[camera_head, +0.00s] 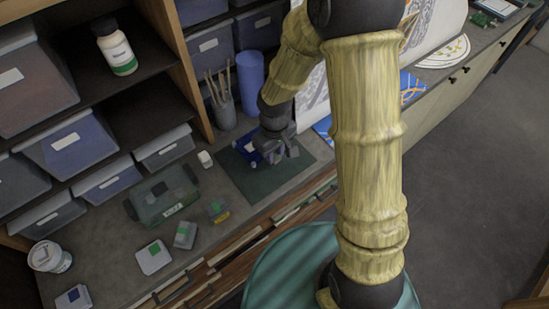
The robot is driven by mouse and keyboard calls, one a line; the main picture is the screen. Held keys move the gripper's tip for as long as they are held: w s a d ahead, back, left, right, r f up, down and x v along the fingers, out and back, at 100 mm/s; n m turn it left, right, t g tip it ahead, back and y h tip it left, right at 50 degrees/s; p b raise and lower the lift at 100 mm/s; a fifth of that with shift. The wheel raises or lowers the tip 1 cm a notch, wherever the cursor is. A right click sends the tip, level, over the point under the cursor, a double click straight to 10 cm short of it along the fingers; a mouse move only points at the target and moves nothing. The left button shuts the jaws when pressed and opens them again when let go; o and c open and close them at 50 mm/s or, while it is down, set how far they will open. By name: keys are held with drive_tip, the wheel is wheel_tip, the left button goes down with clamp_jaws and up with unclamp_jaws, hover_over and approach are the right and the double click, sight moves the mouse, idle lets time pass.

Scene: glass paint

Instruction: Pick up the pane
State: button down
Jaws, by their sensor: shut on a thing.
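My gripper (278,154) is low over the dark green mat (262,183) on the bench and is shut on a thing. A small blue piece (245,150) with pale parts shows at the gripper's left side; it looks like the pane, partly hidden by the fingers. I cannot tell whether it touches the mat.
A cup of brushes (225,114) and a blue cylinder (250,82) stand behind the mat. A green bin (163,196) and several small boxes lie to the left. Patterned sheets lie behind my arm at right.

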wheel_tip(320, 180, up, 6)
drive_tip(key=shift+f+b, duration=0.1)
drive_tip(key=shift+b, duration=0.2)
idle(0.5)
